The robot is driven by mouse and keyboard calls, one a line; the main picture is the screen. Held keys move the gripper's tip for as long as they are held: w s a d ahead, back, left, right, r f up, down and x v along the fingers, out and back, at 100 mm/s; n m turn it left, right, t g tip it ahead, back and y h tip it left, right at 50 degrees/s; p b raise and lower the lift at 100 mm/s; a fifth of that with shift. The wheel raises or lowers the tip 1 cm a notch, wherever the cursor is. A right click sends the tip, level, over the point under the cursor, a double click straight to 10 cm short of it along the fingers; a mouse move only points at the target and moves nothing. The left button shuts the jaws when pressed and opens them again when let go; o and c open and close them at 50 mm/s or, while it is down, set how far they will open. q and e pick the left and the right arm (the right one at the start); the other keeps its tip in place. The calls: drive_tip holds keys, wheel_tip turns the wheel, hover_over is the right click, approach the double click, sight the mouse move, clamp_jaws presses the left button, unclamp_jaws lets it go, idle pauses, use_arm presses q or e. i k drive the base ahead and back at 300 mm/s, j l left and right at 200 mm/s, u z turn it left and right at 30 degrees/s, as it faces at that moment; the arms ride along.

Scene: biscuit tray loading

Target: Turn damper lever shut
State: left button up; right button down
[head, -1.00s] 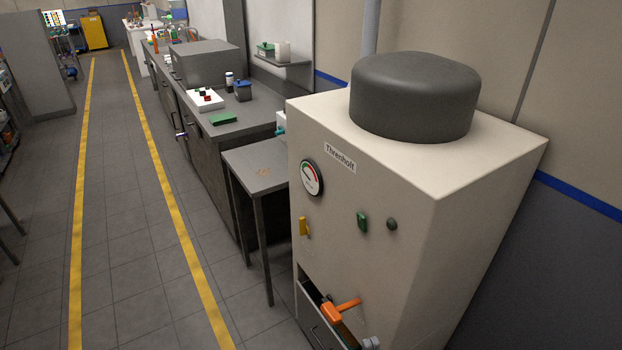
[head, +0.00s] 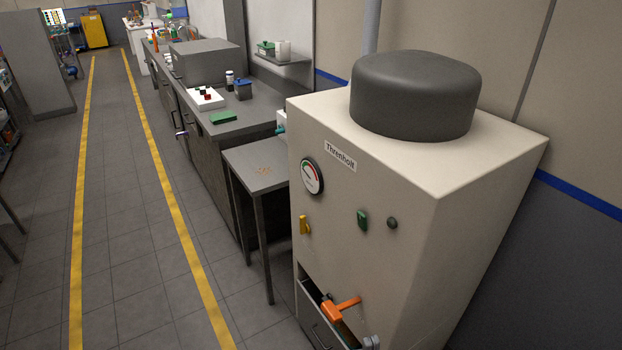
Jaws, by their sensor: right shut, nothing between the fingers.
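The orange lever (head: 345,304) sticks out low on the front of the cream cabinet (head: 350,260), above an open drawer or flap. Its outer end is a thicker orange block, and its bar slants up to the right toward the cabinet face. My right gripper (head: 371,342) shows only as a small grey tip at the bottom edge, below and to the right of the lever. It is shut and empty, and looks apart from the lever. Most of it is outside the picture. My left gripper is not in view.
The grey drawer front (head: 314,322) juts out left. A small table (head: 262,170) stands behind. Floor to the left is free.

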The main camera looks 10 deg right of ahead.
sight(305, 228)
drive_tip(key=i+u, duration=0.5)
drive_tip(key=i, duration=0.45)
